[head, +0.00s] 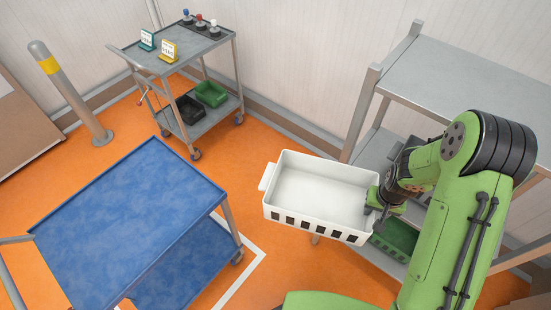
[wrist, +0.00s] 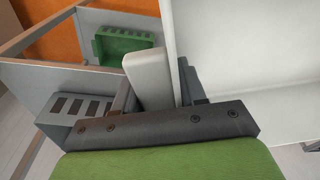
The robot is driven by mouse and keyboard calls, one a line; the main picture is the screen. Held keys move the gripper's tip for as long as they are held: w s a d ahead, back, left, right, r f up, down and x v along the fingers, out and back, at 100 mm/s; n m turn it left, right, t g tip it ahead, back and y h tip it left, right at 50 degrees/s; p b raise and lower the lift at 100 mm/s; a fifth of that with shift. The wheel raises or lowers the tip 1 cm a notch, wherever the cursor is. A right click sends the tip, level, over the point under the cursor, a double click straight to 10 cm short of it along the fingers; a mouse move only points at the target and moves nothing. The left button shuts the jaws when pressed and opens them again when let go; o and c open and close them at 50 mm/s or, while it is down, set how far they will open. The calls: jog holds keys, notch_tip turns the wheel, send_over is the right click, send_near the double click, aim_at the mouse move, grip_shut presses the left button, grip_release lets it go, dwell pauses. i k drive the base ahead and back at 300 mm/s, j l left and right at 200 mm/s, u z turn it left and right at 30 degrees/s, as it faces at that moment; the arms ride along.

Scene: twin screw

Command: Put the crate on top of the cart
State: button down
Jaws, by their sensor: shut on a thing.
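The white crate (head: 318,190) is empty and hangs in the air, roughly level, between the blue cart and the grey shelf. My gripper (head: 376,198) is shut on the crate's right end. In the wrist view my gripper (wrist: 155,95) has its fingers on either side of a pale handle block, with the white crate wall (wrist: 240,60) at the right. The blue cart (head: 130,215) stands to the left of the crate, and its top is bare. The hidden far finger contact cannot be seen in the head view.
A grey shelf (head: 465,75) stands at the right, with a green bin (head: 398,238) lower down. A grey trolley (head: 188,62) at the back carries small signs, joysticks and bins. A post (head: 70,92) stands at the back left. Orange floor lies between cart and trolley.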

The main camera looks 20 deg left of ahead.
aim_at(143, 199)
jog(key=j+u, duration=0.2)
jog(key=u, duration=0.25)
jog(key=i+j+u, duration=0.15)
jog(key=u, duration=0.3)
jog(key=i+j+u, duration=0.15)
jog(key=u, duration=0.3)
jog(key=i+j+u, duration=0.1)
jog(key=u, duration=0.35)
jog(key=i+j+u, duration=0.1)
jog(key=u, duration=0.35)
jog(key=i+u, duration=0.25)
jog(key=u, duration=0.2)
